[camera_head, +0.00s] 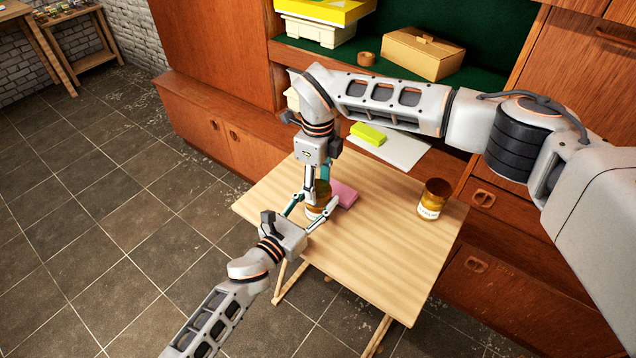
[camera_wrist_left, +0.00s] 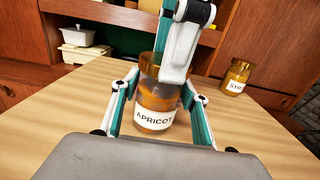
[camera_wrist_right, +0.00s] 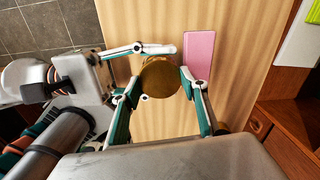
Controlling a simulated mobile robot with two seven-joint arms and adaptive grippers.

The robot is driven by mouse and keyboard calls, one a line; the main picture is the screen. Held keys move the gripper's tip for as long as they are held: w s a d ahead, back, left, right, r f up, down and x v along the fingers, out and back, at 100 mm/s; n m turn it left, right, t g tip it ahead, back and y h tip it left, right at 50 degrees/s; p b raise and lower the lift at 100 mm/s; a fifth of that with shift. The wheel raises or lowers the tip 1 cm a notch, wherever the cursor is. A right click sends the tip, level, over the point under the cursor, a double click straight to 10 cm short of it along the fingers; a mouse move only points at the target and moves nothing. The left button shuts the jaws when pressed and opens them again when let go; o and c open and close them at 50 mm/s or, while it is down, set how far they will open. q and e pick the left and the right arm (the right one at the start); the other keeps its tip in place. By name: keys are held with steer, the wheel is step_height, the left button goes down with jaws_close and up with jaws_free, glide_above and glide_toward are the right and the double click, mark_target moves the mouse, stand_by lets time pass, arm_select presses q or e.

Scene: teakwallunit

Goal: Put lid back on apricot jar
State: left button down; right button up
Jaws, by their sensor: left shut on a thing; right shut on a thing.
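The apricot jar (camera_wrist_left: 155,119), amber with a white label, stands upright on the small wooden table. My left gripper (camera_head: 318,212) is shut around its body from the side, and the label faces the left wrist camera. My right gripper (camera_wrist_right: 158,84) points down from above and is shut on a round gold-brown lid (camera_wrist_right: 160,76), directly over the jar. In the left wrist view, a right finger (camera_wrist_left: 178,60) hides part of the jar's top. I cannot tell whether the lid touches or sits on the rim.
A second amber jar (camera_head: 433,198), labelled like syrup, stands on the table's right side. A pink block (camera_head: 344,194) lies just behind the apricot jar. The table front (camera_head: 370,265) is clear. The wall unit behind holds boxes, a green block (camera_head: 368,134) and a white slab (camera_head: 402,152).

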steer(key=m, duration=1.3)
steer(key=shift+m, duration=0.4)
steer(key=o, duration=1.2)
steer(key=shift+r, duration=2.25)
steer(key=shift+c, duration=0.2)
